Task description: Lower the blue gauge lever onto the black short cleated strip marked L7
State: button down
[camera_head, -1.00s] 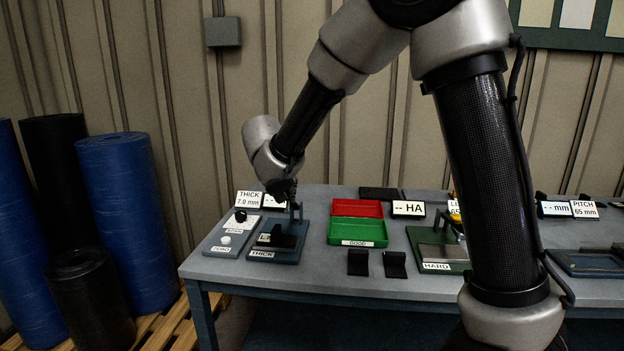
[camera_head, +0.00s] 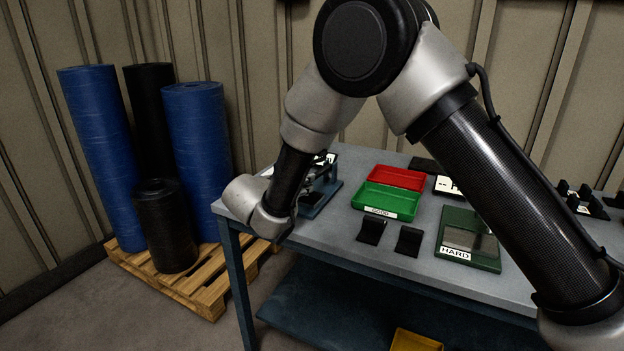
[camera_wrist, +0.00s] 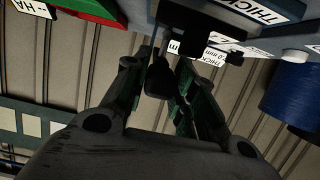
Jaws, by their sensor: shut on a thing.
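The thickness gauge (camera_head: 325,192) stands at the table's left corner, partly hidden behind my arm in the head view. In the wrist view its plate (camera_wrist: 285,18) carries a THICK label, and a dark block, probably the black strip (camera_wrist: 185,18), lies beside it. I cannot read an L7 mark. My gripper (camera_wrist: 160,82) has its fingers on either side of a dark knob on a thin stem, seemingly the end of the gauge lever (camera_wrist: 158,80); its blue part is not clear. The gripper is shut on it. My arm hides the fingertips in the head view.
Green GOOD tray (camera_head: 388,202) and red tray (camera_head: 397,177) stand right of the gauge. Two black strips (camera_head: 371,230) lie in front, beside the HARD gauge (camera_head: 455,253). Blue and black rolls (camera_head: 195,145) stand on a pallet at left.

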dwell(0.3)
jog(key=c, duration=1.2)
grip_release()
jog(key=shift+w+d, duration=0.1)
jog(key=shift+o, duration=0.2)
jog(key=v, duration=1.2)
